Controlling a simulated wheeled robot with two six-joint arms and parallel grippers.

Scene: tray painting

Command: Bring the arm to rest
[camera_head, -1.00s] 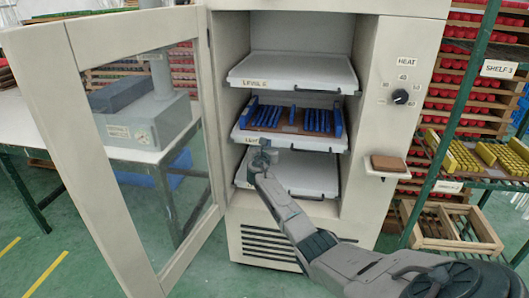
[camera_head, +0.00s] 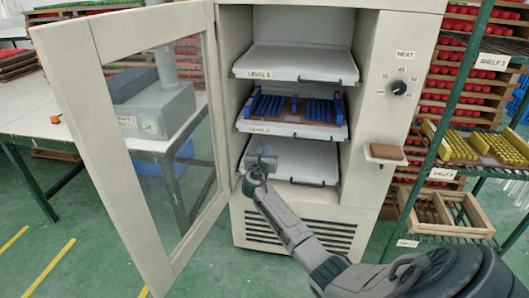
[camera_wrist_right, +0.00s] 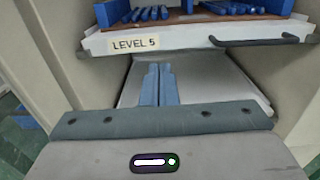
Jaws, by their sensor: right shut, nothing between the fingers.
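My right gripper (camera_head: 264,153) is shut and empty, in front of the open cabinet (camera_head: 375,120), near the lowest shelf. In the right wrist view its two blue-grey fingers (camera_wrist_right: 158,84) lie side by side, with the bare lowest shelf (camera_wrist_right: 205,82) behind them. The middle shelf, labelled LEVEL 5 in the right wrist view (camera_wrist_right: 134,45), carries a brown tray with blue pieces (camera_head: 297,107), above the gripper. My left gripper is not in view.
The cabinet's glass door (camera_head: 70,100) stands open to the left. A heat dial (camera_head: 399,88) and a small ledge with a brown block (camera_head: 387,152) are on the right. A green rack (camera_head: 445,120) stands further right. The green floor in front is partly clear.

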